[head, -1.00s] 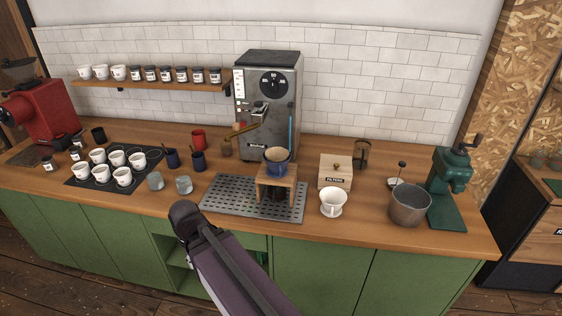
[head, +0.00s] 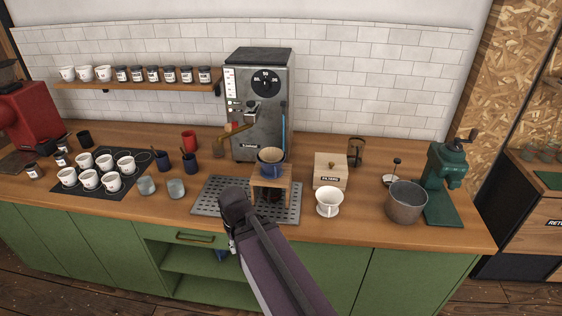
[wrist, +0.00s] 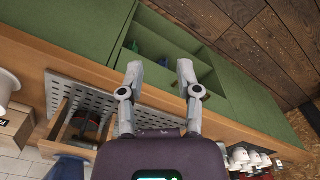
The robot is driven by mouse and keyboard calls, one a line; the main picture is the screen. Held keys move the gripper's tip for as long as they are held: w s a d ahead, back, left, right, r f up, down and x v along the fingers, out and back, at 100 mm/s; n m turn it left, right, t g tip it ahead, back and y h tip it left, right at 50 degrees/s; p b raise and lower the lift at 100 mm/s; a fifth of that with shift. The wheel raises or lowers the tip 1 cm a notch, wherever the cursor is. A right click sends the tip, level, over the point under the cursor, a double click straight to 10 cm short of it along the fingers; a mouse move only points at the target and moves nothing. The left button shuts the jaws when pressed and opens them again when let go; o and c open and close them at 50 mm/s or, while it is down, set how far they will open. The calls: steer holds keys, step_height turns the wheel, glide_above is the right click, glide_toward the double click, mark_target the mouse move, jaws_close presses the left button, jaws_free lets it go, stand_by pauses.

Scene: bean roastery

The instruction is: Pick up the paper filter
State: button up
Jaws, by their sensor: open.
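I cannot make out a separate paper filter for certain. A tan, paper-like lining (head: 271,155) shows inside the blue dripper (head: 271,168), which sits on a small wooden stand (head: 285,187). A wooden box labelled FILTERS (head: 330,172), lid on, stands to the right of it; its inside is hidden. The box's edge also shows in the wrist view (wrist: 14,128), as do the stand (wrist: 55,128) and part of the blue dripper (wrist: 70,170). My gripper (wrist: 160,66) is open and empty, over the counter's front edge, beside the metal drip grate.
The stand is on the perforated grate (head: 212,203). A white dripper (head: 329,203), a metal bucket (head: 405,204) and a green grinder (head: 445,185) are on the right. The espresso machine (head: 262,105) stands behind. Grey cups (head: 176,188) and a cup mat are on the left.

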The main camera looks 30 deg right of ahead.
steer(key=shift+s+d, duration=0.1)
steer(key=shift+d, duration=0.3)
steer(key=w+d+r+m+t+h+p, duration=0.1)
steer(key=w+d+r+m+p, duration=0.7)
steer(key=m, duration=0.7)
steer(key=w+d+r+m+t+h+p, duration=0.1)
steer(key=w+d+r+m+h+p, duration=0.1)
steer(key=w+d+r+m+p, duration=0.6)
steer(key=w+r+m+p, duration=0.5)
steer(key=w+r+m, duration=0.1)
steer(key=m, duration=0.1)
steer(key=shift+w+r+p, duration=0.3)
steer(key=shift+w, duration=0.05)
steer(key=b+x, duration=0.8)
steer(key=shift+f, duration=0.3)
